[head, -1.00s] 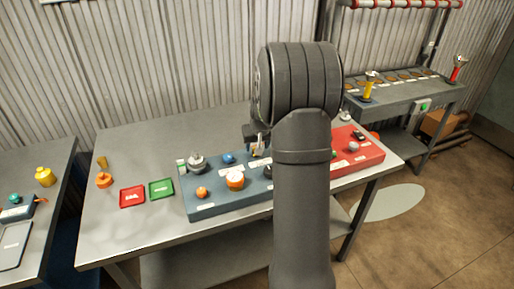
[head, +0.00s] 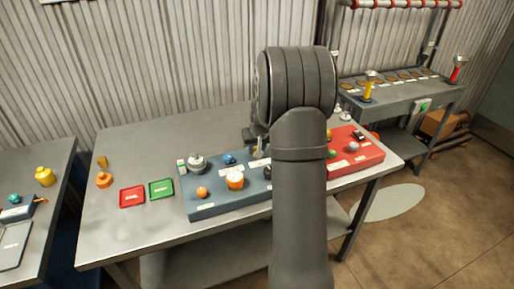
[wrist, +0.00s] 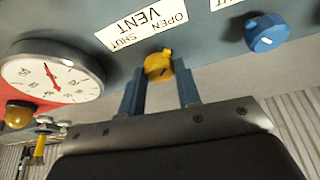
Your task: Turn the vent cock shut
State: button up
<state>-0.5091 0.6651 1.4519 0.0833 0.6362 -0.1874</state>
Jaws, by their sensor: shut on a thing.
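The vent cock (wrist: 158,64) is a small yellow knob with a raised tab, in the wrist view beside a white label (wrist: 142,24) reading VENT, OPEN and SHUT. The tab is at the knob's upper right in the picture, on the OPEN side of the label. My gripper (wrist: 159,79) has its two blue-grey fingers on either side of the knob, shut on it. In the head view my arm hides the cock and most of the gripper.
In the wrist view a white dial gauge (wrist: 50,76) and an amber dome (wrist: 19,114) are at left; a blue knob (wrist: 265,33) is at right. In the head view the blue panel (head: 215,209) and red panel (head: 350,169) share the bench. Small trays lie left.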

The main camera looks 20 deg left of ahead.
jog(key=shift+n, duration=0.3)
jog(key=n, duration=0.2)
jog(key=n+g+y, duration=0.1)
jog(key=shift+w+d+n, duration=0.15)
jog(key=shift+n, duration=0.25)
jog(key=n+g+y, duration=0.1)
jog(key=n+g, duration=0.1)
jog(key=n, duration=0.2)
jog(key=shift+w, duration=0.15)
jog(key=n, duration=0.2)
jog(key=n+g, duration=0.1)
jog(key=n, duration=0.2)
jog(key=shift+w+g, duration=0.1)
jog(key=shift+g, duration=0.2)
jog(key=n, duration=0.2)
jog(key=n+g, duration=0.1)
jog(key=n, duration=0.1)
jog(key=shift+w+g+h, duration=0.1)
jog(key=shift+g+h, duration=0.2)
jog(key=shift+h, duration=0.1)
jog(key=shift+n, duration=0.3)
jog(key=o, duration=1)
jog(key=shift+c, duration=0.2)
